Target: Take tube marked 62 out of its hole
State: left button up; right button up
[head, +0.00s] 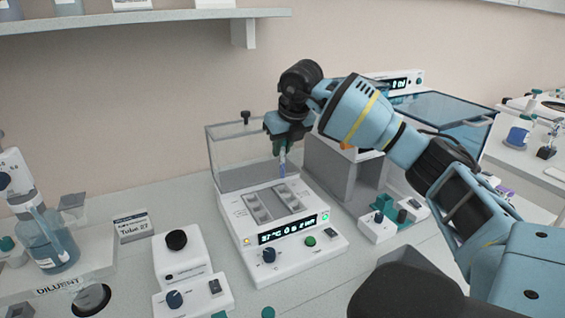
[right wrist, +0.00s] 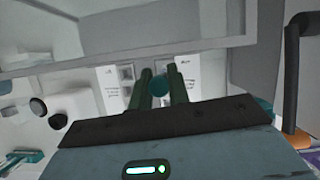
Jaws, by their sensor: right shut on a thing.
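My right gripper (head: 284,148) is above the back of a white heating block device (head: 292,237) with a lit display. It is shut on a tube (head: 282,167), which hangs upright below the fingers, above the grey block with holes. In the right wrist view the two green fingers (right wrist: 160,85) close on the tube's round teal cap (right wrist: 160,84). The marking on the tube is too small to read. I cannot tell exactly whether its lower end is clear of the hole. My left gripper is not in view.
A clear raised lid (head: 225,155) stands behind the block. At the left are a small white device (head: 180,255) with a black knob, a diluent bottle (head: 48,240) and a sign (head: 131,226).

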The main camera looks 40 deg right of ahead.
notch_tip(320, 180, up, 11)
jog(key=shift+f, duration=0.1)
dwell(0.3)
jog(key=shift+p, duration=0.3)
